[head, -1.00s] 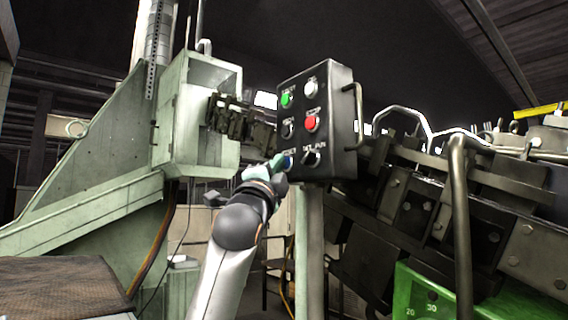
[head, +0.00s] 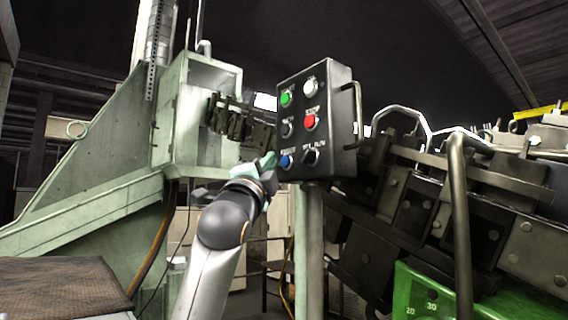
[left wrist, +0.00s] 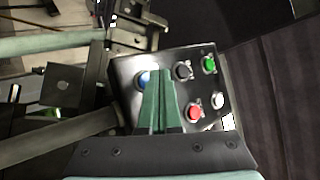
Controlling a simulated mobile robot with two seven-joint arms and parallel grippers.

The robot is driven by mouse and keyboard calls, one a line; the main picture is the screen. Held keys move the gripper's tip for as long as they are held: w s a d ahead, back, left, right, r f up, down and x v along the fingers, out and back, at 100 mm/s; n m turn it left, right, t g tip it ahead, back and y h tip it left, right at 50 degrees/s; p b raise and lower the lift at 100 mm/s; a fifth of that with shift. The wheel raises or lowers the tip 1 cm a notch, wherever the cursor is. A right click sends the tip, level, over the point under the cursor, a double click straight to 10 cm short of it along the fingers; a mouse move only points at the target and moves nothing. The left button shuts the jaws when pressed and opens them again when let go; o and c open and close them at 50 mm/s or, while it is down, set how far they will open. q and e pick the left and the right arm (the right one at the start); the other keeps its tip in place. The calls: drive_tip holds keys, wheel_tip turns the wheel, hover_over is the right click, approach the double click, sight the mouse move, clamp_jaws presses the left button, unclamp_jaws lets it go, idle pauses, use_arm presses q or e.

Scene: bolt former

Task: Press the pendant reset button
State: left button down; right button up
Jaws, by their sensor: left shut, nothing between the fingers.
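The dark pendant box (head: 342,121) stands on a pale post in the head view. Its blue reset button (head: 286,161) sits at the lower left of the face, with green, white, red and black controls around it. My left gripper (head: 266,160) is just left of the blue button, apart from it in the head view. The fingers hold nothing. My right gripper is not in view.
A pale green machine frame (head: 100,205) stands on the left. Dark machinery with a bent metal bar (head: 459,220) fills the right side. A handle (head: 357,115) juts from the pendant's right side. The post (head: 309,240) stands beneath the box.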

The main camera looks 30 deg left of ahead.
use_arm(q)
drive_tip(key=s, duration=0.1)
drive_tip(key=s+a, duration=0.1)
drive_tip(key=s, duration=0.1)
drive_tip(key=s+b, duration=0.1)
drive_tip(key=shift+s+a, duration=0.15)
drive_tip(key=shift+a, duration=0.25)
idle(0.6)
